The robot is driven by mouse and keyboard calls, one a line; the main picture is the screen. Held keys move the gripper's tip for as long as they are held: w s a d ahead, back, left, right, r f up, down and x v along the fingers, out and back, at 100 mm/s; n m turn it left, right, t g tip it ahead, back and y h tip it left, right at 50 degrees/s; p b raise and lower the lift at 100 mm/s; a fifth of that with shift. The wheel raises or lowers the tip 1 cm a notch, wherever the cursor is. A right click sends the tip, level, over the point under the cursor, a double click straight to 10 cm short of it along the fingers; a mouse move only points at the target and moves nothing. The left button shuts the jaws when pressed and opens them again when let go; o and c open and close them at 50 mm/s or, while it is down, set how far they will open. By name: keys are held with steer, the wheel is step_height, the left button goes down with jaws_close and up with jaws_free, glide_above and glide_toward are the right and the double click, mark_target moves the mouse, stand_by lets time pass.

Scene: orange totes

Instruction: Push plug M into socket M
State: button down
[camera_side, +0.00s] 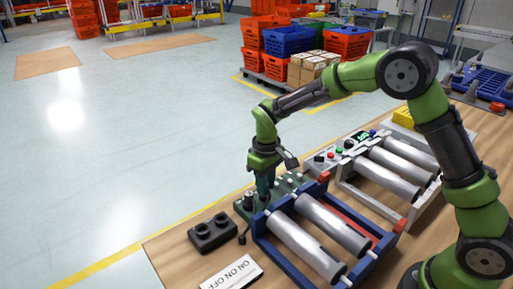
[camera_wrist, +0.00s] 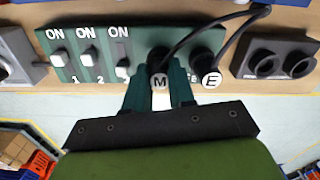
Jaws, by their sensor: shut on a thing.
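My gripper (camera_wrist: 159,98) is shut on plug M, a dark round plug with a white M label (camera_wrist: 159,82), in the wrist view. The plug is over the green panel (camera_wrist: 98,62), right of its switches. Socket M is hidden behind the plug and fingers; I cannot tell how deep the plug sits. Plug E (camera_wrist: 209,79), black with a white E, is just to the right at the panel, with a black cable. In the side view my gripper (camera_side: 263,188) points down at the green panel, beside the blue-framed rollers; the plug is hard to make out there.
A black block with two round holes (camera_wrist: 276,60) lies right of the panel; it also shows in the side view (camera_side: 212,232). Three white switches marked ON are left of plug M. A blue roller frame (camera_side: 268,243) and a white sign (camera_side: 232,273) are close by.

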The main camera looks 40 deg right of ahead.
steer(key=c, duration=0.9)
jaws_free()
steer(key=shift+o, duration=0.2)
step_height(320, 180, up, 17)
steer(key=shift+f, duration=0.1)
steer(key=s+d+r+m+t+y, duration=0.1)
steer(key=s+d+m+t, duration=0.1)
steer(key=s, duration=0.9)
steer(key=s+d+r+m+t+y, duration=0.1)
steer(key=s+m+t, duration=0.3)
steer(key=s, duration=0.7)
steer(key=shift+s+d+t, duration=0.25)
steer(key=shift+d+t, duration=0.35)
steer(key=shift+d, duration=0.25)
